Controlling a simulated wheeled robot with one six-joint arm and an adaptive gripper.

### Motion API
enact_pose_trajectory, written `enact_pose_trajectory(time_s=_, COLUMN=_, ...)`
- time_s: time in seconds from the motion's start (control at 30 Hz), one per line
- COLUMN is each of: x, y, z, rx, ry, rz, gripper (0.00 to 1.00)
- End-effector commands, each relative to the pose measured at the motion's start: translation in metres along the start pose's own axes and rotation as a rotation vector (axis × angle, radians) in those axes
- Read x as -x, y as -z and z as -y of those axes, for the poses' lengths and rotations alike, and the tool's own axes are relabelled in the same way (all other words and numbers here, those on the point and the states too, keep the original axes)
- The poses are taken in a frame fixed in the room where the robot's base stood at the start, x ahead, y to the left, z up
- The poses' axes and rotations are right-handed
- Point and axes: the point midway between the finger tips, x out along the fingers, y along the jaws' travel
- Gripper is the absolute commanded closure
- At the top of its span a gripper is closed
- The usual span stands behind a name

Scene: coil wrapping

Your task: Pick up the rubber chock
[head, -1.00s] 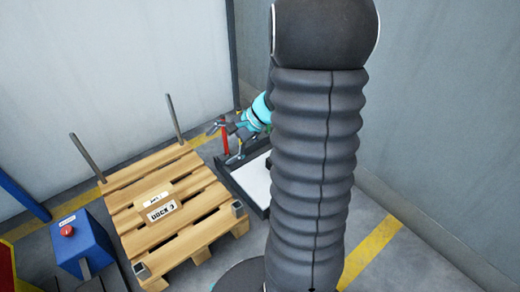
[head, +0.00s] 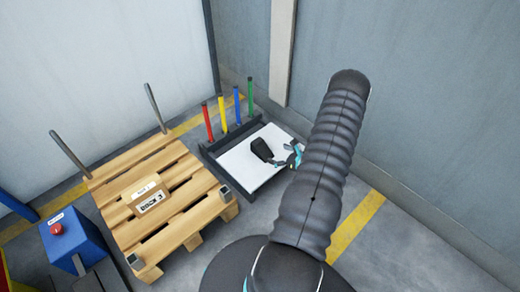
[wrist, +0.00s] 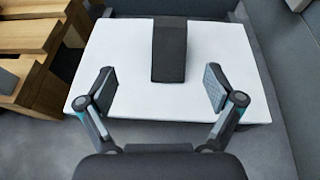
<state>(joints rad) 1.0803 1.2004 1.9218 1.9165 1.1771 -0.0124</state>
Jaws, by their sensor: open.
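The rubber chock is a black block lying on the white-topped tray; it shows in the head view (head: 261,149) and in the upper middle of the wrist view (wrist: 169,52). My gripper (wrist: 160,87) is open and empty. Its two fingers are wide apart, and the chock lies ahead of them, roughly in line with the gap. In the head view my gripper (head: 291,156) is just right of the chock, partly hidden by my arm. I cannot tell its height above the tray.
The tray (head: 235,166) has a dark rim, with red (head: 208,122), yellow (head: 222,115), blue (head: 237,105) and green (head: 250,96) posts behind it. A wooden pallet (head: 170,170) with upright stakes stands left. A blue box (head: 66,240) with a red button stands far left.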

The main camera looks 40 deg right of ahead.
Motion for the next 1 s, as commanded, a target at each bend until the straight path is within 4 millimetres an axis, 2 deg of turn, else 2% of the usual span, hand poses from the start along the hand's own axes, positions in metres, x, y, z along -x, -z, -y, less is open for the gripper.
enact_pose_trajectory(time_s=0.1, x=0.004, y=0.019, z=0.006, rx=-0.044, ry=0.042, rz=-0.006, gripper=0.08)
enact_pose_trajectory(time_s=0.2, x=-0.001, y=0.025, z=0.008, rx=-0.055, ry=0.054, rz=-0.007, gripper=0.08)
enact_pose_trajectory(time_s=0.6, x=-0.067, y=0.026, z=0.011, rx=-0.054, ry=0.054, rz=-0.007, gripper=0.08)
enact_pose_trajectory(time_s=0.87, x=-0.084, y=0.025, z=0.013, rx=-0.055, ry=0.055, rz=-0.006, gripper=0.08)
enact_pose_trajectory(time_s=1.0, x=-0.101, y=0.023, z=0.013, rx=-0.053, ry=0.051, rz=-0.006, gripper=0.08)
